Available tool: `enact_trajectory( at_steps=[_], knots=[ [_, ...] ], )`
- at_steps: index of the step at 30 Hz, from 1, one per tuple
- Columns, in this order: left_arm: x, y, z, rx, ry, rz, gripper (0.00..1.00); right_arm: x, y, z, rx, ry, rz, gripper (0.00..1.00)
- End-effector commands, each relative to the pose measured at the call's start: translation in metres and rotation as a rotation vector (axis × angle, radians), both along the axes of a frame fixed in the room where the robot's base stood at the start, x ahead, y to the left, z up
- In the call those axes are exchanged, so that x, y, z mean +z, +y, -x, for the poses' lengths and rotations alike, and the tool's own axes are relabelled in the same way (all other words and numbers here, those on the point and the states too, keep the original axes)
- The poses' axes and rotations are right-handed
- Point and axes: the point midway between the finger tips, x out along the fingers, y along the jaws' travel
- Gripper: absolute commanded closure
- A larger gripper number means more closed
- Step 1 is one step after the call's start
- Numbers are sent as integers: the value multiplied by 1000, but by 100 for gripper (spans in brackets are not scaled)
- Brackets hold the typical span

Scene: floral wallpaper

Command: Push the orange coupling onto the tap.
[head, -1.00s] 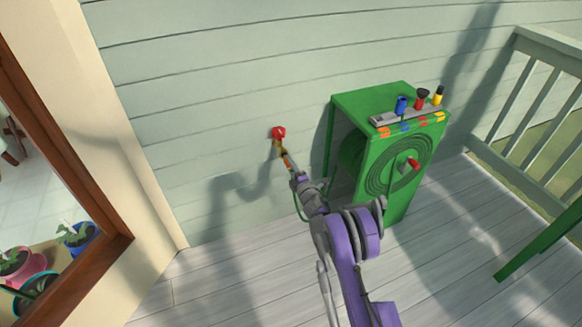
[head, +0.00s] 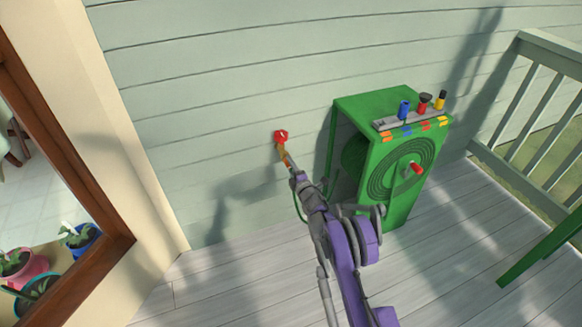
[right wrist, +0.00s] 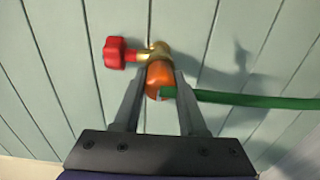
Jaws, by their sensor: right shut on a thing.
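The brass tap (right wrist: 157,50) with its red handle (right wrist: 115,53) sticks out of the wall. In the head view the red handle (head: 281,136) is above my right gripper (head: 288,160). The orange coupling (right wrist: 158,76) is between the two fingers of my right gripper (right wrist: 157,80), which is shut on it. The coupling's upper end meets the brass of the tap in the right wrist view; how far it sits over the spout cannot be told. The green hose (right wrist: 240,99) runs right from the coupling. My left gripper is in neither view.
A green hose reel cabinet (head: 398,175) stands right of my arm, with a red crank (head: 416,168). Blue, red and yellow pieces stand on a grey rack (head: 402,122) on top. A railing (head: 545,75) is at right, a window frame (head: 60,165) at left.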

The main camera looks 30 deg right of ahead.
Motion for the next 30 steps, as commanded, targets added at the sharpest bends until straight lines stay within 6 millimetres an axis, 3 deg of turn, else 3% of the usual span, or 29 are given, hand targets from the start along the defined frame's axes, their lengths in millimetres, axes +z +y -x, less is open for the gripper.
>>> enact_trajectory(
  at_steps=[2,3,8,20,30],
  knots=[
    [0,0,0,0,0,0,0,0,0,-2,0,0,0,100],
    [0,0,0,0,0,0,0,0,0,-2,0,0,0,54],
    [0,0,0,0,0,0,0,0,0,-2,0,0,0,25],
    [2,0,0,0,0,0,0,0,1,6,-1,0,0,24],
    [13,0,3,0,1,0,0,2,13,69,-1,0,0,24]
  ],
)
